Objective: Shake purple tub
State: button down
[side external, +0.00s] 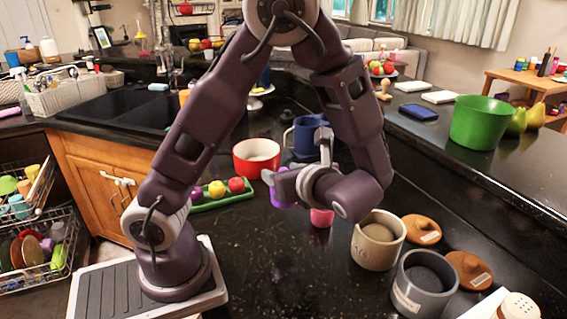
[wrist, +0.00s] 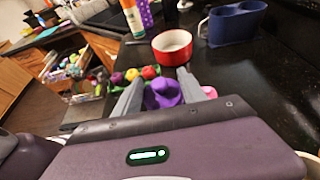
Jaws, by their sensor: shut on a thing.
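The purple tub (wrist: 163,97) is between the two fingers of my gripper (wrist: 162,88) in the wrist view. In the side view the purple tub (side external: 281,201) shows partly behind my gripper (side external: 277,184), which is shut on it. The tub appears to be held above the black counter, with a purplish reflection below it. Its far side and contents are hidden.
A pink cup (side external: 321,218) stands just right of the tub. Behind are a red pot (side external: 257,170), a blue container (side external: 304,138) and a green tray (side external: 235,199) with produce. Beige (side external: 377,247) and grey (side external: 421,294) canisters stand right. The front counter is clear.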

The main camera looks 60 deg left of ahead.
notch_tip(320, 180, up, 5)
jog(key=shift+r, duration=0.15)
jog(key=shift+f, duration=2.65)
jog(key=shift+a+r, duration=0.1)
